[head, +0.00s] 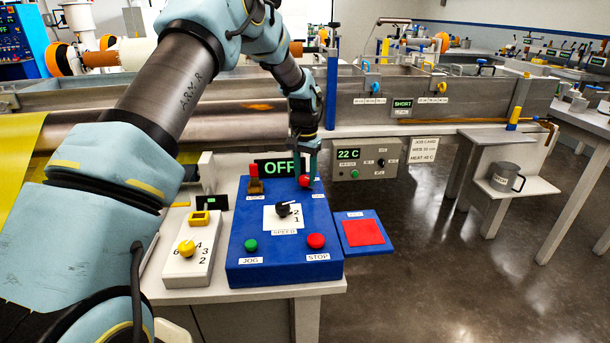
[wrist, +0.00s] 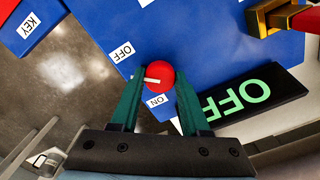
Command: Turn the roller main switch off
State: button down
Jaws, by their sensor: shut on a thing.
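The roller main switch is a red round knob with a white pointer mark; it shows in the wrist view (wrist: 160,72) and in the head view (head: 305,182), at the back right of the blue control box (head: 245,262). In the wrist view the pointer points left, between the OFF label (wrist: 122,50) and the ON label (wrist: 158,100). My gripper (wrist: 159,88) has its two green fingers on either side of the knob, shut on it. It also shows in the head view (head: 306,176), reaching down from above. The display (head: 277,168) behind the box reads OFF.
The blue box also carries a black speed knob (head: 283,210), a green jog button (head: 250,245) and a red stop button (head: 316,241). A red pad (head: 363,232) sits to the right. A white box with a yellow knob (head: 186,248) stands left. The metal bath (head: 450,100) lies behind.

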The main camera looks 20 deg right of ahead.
aim_at(304, 178)
jog(key=shift+m, duration=1)
jog(key=shift+c, duration=1.9)
grip_release()
notch_tip(304, 178, up, 11)
jog(key=b, duration=0.1)
jog(key=shift+b, duration=0.4)
jog(key=shift+f, duration=0.1)
